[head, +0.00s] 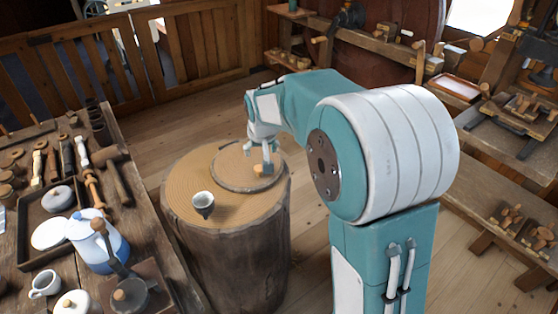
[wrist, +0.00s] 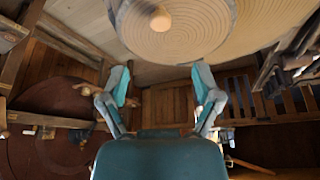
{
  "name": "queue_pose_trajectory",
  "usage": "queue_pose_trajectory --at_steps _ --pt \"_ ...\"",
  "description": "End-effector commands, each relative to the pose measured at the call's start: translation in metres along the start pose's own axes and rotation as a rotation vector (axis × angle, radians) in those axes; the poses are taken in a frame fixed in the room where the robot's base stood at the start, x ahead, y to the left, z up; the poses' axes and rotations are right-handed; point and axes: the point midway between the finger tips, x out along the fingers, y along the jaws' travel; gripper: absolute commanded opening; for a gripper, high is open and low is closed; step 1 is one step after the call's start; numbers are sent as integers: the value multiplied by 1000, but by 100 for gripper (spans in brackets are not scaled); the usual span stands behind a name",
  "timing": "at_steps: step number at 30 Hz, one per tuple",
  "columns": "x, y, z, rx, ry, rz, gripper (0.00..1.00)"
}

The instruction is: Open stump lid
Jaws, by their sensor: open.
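The stump (head: 235,260) stands upright on the floor in the middle of the head view. Its round wooden lid (head: 232,178) lies flat at the far right part of the stump top, with a small pale knob (head: 263,170) on it. In the wrist view the lid (wrist: 205,30) and its knob (wrist: 160,20) show at the top edge. My gripper (head: 258,152) is above the lid, close to the knob. In the wrist view my gripper (wrist: 161,78) has its two fingers spread wide with nothing between them, and the knob appears beyond the fingertips. Contact with the knob is not visible.
A workbench (head: 150,215) with a blue-white jug (head: 95,240), a tray and several tools is at the left. Wooden benches (head: 470,150) line the right.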

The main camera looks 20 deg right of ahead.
Motion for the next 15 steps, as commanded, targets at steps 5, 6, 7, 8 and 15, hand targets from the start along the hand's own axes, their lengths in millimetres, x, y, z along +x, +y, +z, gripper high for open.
queue_pose_trajectory --at_steps 5,6,7,8,15 --pt "-29 3 14 -4 10 -2 82" --pt "-35 3 17 -6 11 -3 82" --pt "-39 4 20 -7 14 -4 82" --pt "-43 4 22 -7 14 -4 82" --pt "-76 8 46 -14 24 -7 82"
